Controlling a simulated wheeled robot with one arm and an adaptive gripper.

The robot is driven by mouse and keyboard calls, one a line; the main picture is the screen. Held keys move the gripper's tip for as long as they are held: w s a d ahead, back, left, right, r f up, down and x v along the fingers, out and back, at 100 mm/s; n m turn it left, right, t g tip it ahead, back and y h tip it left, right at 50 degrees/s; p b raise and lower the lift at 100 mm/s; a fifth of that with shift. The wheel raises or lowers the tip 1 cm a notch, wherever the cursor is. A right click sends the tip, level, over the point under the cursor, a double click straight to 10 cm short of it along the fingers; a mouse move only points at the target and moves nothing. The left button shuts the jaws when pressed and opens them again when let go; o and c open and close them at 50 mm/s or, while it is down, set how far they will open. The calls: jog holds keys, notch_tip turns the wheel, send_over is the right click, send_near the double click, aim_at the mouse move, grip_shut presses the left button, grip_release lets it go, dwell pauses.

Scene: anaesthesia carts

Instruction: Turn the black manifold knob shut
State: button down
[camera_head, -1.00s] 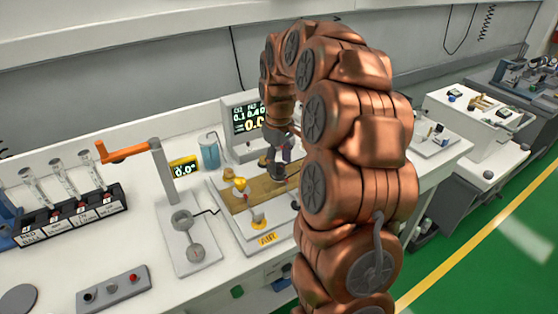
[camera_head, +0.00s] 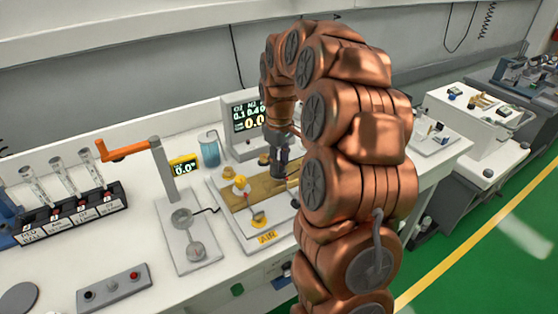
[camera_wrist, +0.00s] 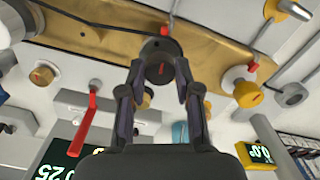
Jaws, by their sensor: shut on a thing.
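The black manifold knob (camera_wrist: 160,66) shows in the wrist view between my fingertips, with a small red mark on its face. It sits on the brass manifold (camera_wrist: 90,40), which also shows in the head view (camera_head: 238,204). My gripper (camera_wrist: 160,76) is shut on the black knob, one finger on each side. In the head view my gripper (camera_head: 276,164) points down at the right part of the manifold. It hides most of the knob there.
A yellow knob (camera_wrist: 246,92), an orange-yellow knob (camera_wrist: 42,75) and a red lever (camera_wrist: 82,125) lie around my gripper. A monitor (camera_head: 247,118) stands behind it. An orange-handled crank (camera_head: 125,150) and a tube rack (camera_head: 75,213) stand to the left.

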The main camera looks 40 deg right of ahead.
jog(key=shift+f+m+b, duration=0.25)
jog(key=shift+m+b, duration=0.25)
jog(key=shift+b, duration=0.35)
jog(key=shift+r+m+b, duration=0.25)
jog(key=shift+m+b, duration=0.15)
jog(key=shift+m, duration=0.3)
jog(key=c, duration=0.8)
grip_release()
notch_tip(320, 180, up, 12)
jog(key=shift+a, duration=0.1)
